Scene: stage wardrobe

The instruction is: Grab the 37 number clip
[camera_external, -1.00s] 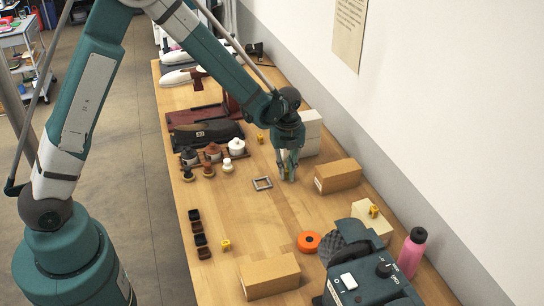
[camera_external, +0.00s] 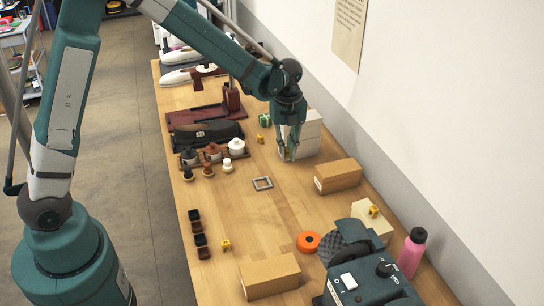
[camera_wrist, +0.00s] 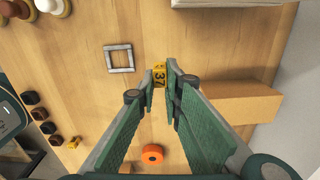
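The yellow clip marked 37 (camera_wrist: 159,76) sits between my fingertips in the wrist view, with its number facing the camera. My gripper (camera_wrist: 162,82) is shut on it, with a green finger on each side. In the external view my gripper (camera_external: 290,154) hangs above the table in front of the stacked pale boxes, and a small yellowish bit of the clip (camera_external: 288,155) shows between the fingers. Other yellow clips lie by the dark cups (camera_external: 226,245), near the knobs (camera_external: 260,138) and on a pale box (camera_external: 373,211); their numbers are too small to read.
A grey square frame (camera_external: 262,183) lies on the table (camera_external: 240,215). Cardboard boxes (camera_external: 338,176) (camera_external: 270,276), pale boxes (camera_external: 309,138) and an orange roll (camera_external: 309,242) stand around. A pink bottle (camera_external: 411,252) is by the wall.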

